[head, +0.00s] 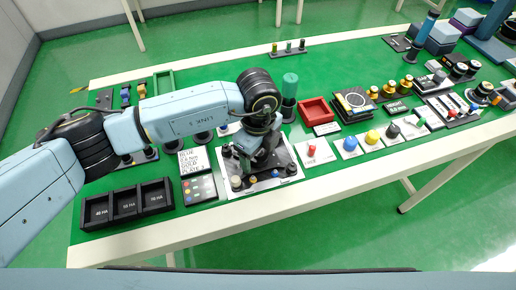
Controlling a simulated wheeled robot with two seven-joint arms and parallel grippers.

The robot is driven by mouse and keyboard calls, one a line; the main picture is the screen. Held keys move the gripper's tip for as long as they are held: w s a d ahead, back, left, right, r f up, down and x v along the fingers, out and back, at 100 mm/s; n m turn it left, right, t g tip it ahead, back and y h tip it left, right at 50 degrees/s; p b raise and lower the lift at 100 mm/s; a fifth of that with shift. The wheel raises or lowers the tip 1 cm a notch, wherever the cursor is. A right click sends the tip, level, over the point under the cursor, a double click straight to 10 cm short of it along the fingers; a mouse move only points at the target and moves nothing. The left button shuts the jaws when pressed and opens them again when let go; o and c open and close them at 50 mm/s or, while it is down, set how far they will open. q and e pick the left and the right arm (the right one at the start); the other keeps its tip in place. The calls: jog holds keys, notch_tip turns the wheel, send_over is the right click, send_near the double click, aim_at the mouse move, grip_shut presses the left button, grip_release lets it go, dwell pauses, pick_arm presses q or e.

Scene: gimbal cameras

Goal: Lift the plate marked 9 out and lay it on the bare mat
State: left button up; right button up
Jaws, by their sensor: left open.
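My left arm reaches in from the left. My left gripper (262,164) points down, open, over a white-and-black panel (230,187) with several small knobs. The gripper hides the panel's middle, so I cannot tell whether anything is between the fingers. I cannot read a 9 on any plate. I cannot tell which surface is the bare mat. My right gripper is out of view.
A green cylinder (290,86) stands behind the gripper, near a red tray (316,112). Panels with coloured knobs line the front edge to the right. Bare green tabletop shows towards the back.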

pick_arm(q)
jog(key=shift+a+f, duration=0.2)
jog(key=shift+f, duration=0.3)
